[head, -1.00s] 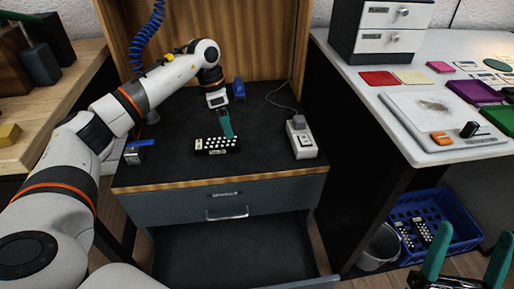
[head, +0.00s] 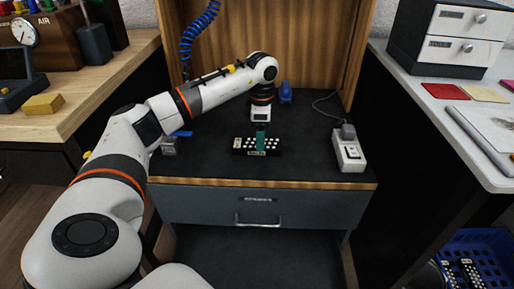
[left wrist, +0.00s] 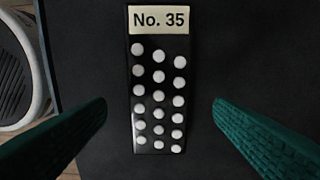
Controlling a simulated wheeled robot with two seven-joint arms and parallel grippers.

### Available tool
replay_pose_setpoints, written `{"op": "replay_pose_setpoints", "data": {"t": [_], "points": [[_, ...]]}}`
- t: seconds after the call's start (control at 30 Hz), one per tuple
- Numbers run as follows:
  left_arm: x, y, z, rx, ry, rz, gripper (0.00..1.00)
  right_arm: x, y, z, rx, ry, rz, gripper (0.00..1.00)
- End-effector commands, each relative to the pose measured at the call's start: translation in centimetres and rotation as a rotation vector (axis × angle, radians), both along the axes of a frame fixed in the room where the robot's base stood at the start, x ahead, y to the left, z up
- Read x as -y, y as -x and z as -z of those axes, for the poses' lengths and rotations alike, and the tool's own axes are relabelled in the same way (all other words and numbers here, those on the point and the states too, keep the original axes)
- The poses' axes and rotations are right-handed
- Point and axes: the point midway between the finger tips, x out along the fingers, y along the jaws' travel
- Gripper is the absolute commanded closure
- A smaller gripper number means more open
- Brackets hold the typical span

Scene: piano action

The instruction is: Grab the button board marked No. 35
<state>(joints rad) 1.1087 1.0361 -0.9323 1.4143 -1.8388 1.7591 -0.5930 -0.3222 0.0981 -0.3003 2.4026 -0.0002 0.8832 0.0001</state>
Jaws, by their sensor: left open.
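The button board (head: 243,151) is a black strip with several white round buttons, lying flat on the dark desk top near its front edge. In the left wrist view the board (left wrist: 146,91) stands lengthwise in the picture, with a cream label reading "No. 35" at its top end. My left gripper (head: 260,140) points down over the board. In the left wrist view the left gripper (left wrist: 159,102) is open, with one green finger on each side of the board and a gap to both. The fingers hide part of the board in the head view. My right gripper is not in view.
A white box with a cable (head: 349,152) stands right on the desk, a blue object (head: 285,93) behind, and a small blue-and-metal item (head: 171,144) left. A wooden panel (head: 308,45) backs the desk. Side tables flank it. A blue crate (head: 486,247) is low right.

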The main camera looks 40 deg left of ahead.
Motion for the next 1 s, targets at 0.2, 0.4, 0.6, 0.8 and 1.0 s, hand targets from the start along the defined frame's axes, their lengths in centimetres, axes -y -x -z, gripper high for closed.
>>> {"op": "replay_pose_setpoints", "data": {"t": [0.2,0.4,0.6,0.8,1.0], "points": [[0.0,0.2,3.1,-0.001,0.000,-0.001,0.24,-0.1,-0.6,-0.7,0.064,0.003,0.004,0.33],[0.1,0.1,3.3,0.001,-0.001,0.000,0.24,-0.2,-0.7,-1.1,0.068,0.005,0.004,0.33],[0.1,0.1,3.3,0.000,0.000,0.000,0.40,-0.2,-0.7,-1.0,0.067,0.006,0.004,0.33],[0.1,0.1,3.3,0.000,0.000,0.000,0.73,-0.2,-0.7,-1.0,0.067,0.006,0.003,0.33],[0.1,0.1,3.3,0.001,0.000,0.000,0.78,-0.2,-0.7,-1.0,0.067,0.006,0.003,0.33]]}}
